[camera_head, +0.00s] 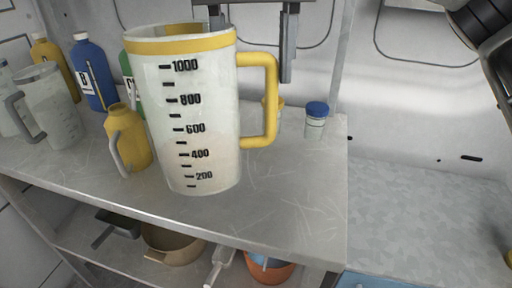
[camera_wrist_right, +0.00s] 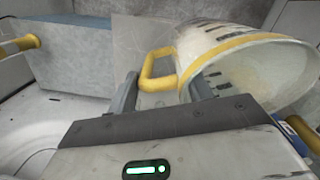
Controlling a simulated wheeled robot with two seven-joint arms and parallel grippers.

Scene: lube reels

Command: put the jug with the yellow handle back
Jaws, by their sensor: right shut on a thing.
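The jug with the yellow handle (camera_head: 190,130) is a white measuring jug with black marks and a yellow rim. It stands out large in the head view, over the front of the grey shelf (camera_head: 285,205); I cannot tell whether its base touches the shelf. Its handle points right. My right gripper (camera_head: 255,45) comes down behind its handle side and is shut on it. In the right wrist view, the fingers (camera_wrist_right: 165,92) are either side of the handle side of the jug (camera_wrist_right: 245,60); the exact contact is hidden. My left gripper is not in view.
A clear jug with a grey handle (camera_head: 52,105), a yellow jug (camera_head: 127,138), a blue bottle (camera_head: 93,72) and a yellow bottle (camera_head: 50,58) stand at left. A blue-capped jar (camera_head: 316,118) stands at right. Bowls sit below, including an orange one (camera_head: 268,272). The shelf's right front is clear.

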